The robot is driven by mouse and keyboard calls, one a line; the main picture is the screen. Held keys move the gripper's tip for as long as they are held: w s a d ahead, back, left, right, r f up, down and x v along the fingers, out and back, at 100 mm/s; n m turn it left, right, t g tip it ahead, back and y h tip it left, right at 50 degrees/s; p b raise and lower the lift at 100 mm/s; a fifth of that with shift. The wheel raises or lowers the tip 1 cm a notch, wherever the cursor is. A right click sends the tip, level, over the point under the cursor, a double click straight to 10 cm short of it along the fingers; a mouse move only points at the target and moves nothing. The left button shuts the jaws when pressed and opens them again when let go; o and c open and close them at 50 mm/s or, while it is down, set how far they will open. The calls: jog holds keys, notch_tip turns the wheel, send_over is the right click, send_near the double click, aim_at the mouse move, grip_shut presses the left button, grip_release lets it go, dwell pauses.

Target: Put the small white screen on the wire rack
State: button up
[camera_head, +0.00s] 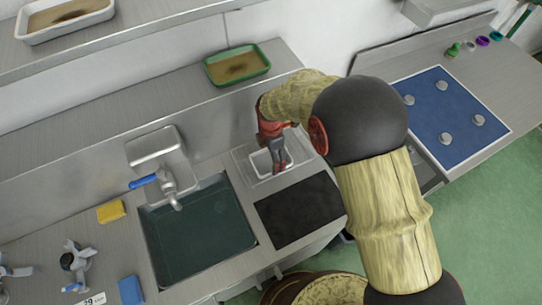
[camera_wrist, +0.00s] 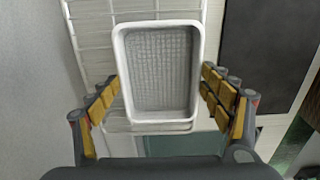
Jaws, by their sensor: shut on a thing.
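The small white screen (camera_wrist: 160,75), a white rectangular frame with a grey mesh floor, is between the two padded fingers of my gripper (camera_wrist: 160,98) in the wrist view. My gripper is shut on its sides. In the head view the screen (camera_head: 261,162) shows partly below my gripper (camera_head: 278,164), whose fingers hide some of it. The wire rack (camera_wrist: 90,42) lies beneath and behind the screen in the wrist view. In the head view the rack (camera_head: 243,166) is on the counter, right of the sink. I cannot tell whether the screen touches the rack.
A dark mat (camera_head: 300,211) lies in front of the rack. The sink (camera_head: 200,235) with its tap is to the left. A green tray (camera_head: 237,66) sits on the ledge behind, and a white tray (camera_head: 62,17) on the upper shelf. A blue panel (camera_head: 447,112) is at right.

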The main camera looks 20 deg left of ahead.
aim_at(271, 161)
jog(key=shift+r, duration=0.1)
jog(key=o, duration=1.2)
notch_tip(271, 161, up, 12)
jog(key=shift+p, duration=0.45)
